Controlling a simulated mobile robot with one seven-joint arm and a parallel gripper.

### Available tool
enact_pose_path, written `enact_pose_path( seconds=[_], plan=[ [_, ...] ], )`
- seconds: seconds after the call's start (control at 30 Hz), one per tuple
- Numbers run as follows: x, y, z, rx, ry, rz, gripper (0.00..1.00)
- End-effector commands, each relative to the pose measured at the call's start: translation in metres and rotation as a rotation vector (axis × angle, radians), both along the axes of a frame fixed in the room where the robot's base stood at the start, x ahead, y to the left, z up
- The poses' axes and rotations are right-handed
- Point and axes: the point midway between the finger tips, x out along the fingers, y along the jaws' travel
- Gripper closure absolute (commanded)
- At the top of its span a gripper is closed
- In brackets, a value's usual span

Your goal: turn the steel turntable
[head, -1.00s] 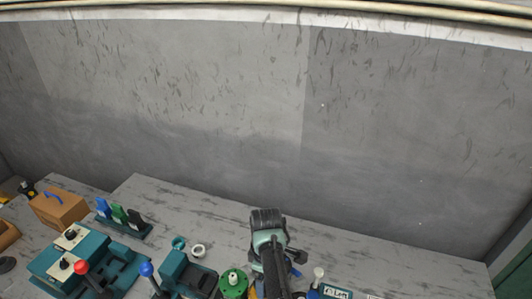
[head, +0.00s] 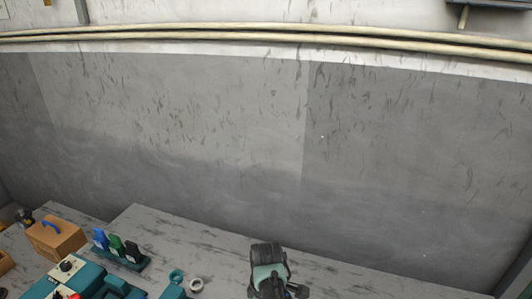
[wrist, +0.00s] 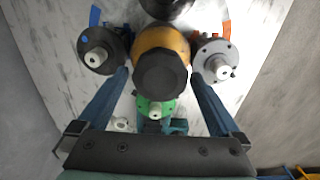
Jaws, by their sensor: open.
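In the wrist view, a light grey round disc with a white post (wrist: 216,61) sits at the right; it looks like the steel turntable. A dark grey disc with a white post (wrist: 100,50) sits at the left. Between them is a yellow-orange round body with a black knob (wrist: 161,75). My gripper (wrist: 160,88) is open, its two blue fingers spread either side of the black knob, with nothing held. The right finger's tip appears near the light grey disc; I cannot tell whether it touches. The head view shows my arm, but not the turntable.
A green round piece (wrist: 155,106) shows below the black knob. A grey wall rises behind.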

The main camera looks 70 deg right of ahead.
Motion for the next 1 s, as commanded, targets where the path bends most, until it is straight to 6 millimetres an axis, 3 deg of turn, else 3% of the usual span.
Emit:
enact_pose_path(
  seconds=[0.23, 0.67, 1.0],
  plan=[
    [0.0, -0.001, 0.026, -0.005, -0.002, 0.0, 0.0],
    [0.0, 0.0, 0.118, -0.003, -0.002, 0.001, 0.0],
    [0.0, 0.0, 0.13, -0.001, -0.001, 0.001, 0.0]
  ],
)
